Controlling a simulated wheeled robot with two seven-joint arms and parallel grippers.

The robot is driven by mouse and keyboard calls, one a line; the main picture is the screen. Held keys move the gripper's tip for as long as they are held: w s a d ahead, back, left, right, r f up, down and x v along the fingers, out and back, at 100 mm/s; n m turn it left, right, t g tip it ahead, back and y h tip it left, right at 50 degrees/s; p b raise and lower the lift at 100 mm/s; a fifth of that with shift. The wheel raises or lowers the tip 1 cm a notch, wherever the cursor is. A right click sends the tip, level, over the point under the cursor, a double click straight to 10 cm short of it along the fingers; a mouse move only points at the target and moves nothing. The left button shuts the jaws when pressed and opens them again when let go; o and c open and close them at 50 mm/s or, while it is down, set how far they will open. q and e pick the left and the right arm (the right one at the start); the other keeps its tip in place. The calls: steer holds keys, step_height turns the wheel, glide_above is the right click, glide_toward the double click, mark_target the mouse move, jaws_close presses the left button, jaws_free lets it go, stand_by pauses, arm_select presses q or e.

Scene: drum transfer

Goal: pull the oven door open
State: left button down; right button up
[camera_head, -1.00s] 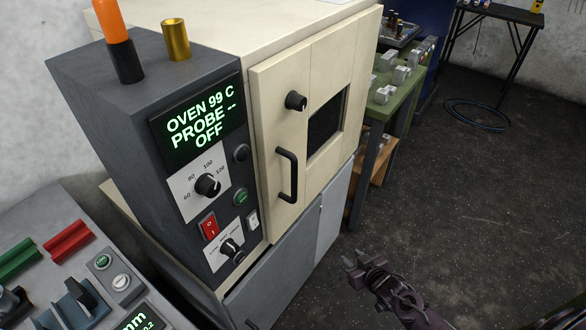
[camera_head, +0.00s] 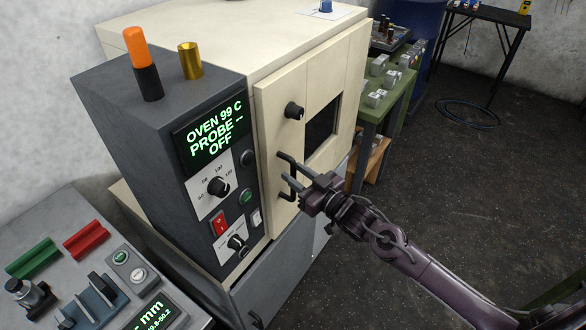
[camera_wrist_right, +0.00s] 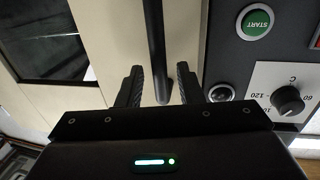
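The oven (camera_head: 215,45) is a cream cabinet with a dark control panel at its left. Its cream door (camera_head: 276,115) is closed, with a dark window and a black knob. The black bar handle (camera_head: 284,161) stands upright on the door and is partly hidden by my right gripper. My right gripper (camera_head: 292,177) is at the handle with its fingers open. In the right wrist view the handle (camera_wrist_right: 155,45) runs between the two fingers (camera_wrist_right: 158,88), with a gap on each side. My left gripper is out of view.
The control panel (camera_head: 165,115) carries an orange-and-black object (camera_head: 140,65) and a brass cylinder (camera_head: 190,62) on top. A grey console (camera_head: 75,220) is at lower left. A green bench (camera_head: 378,108) with metal blocks stands beyond the oven. The floor at right is open.

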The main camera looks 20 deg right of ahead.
steer(key=shift+x, duration=0.85)
jaws_close()
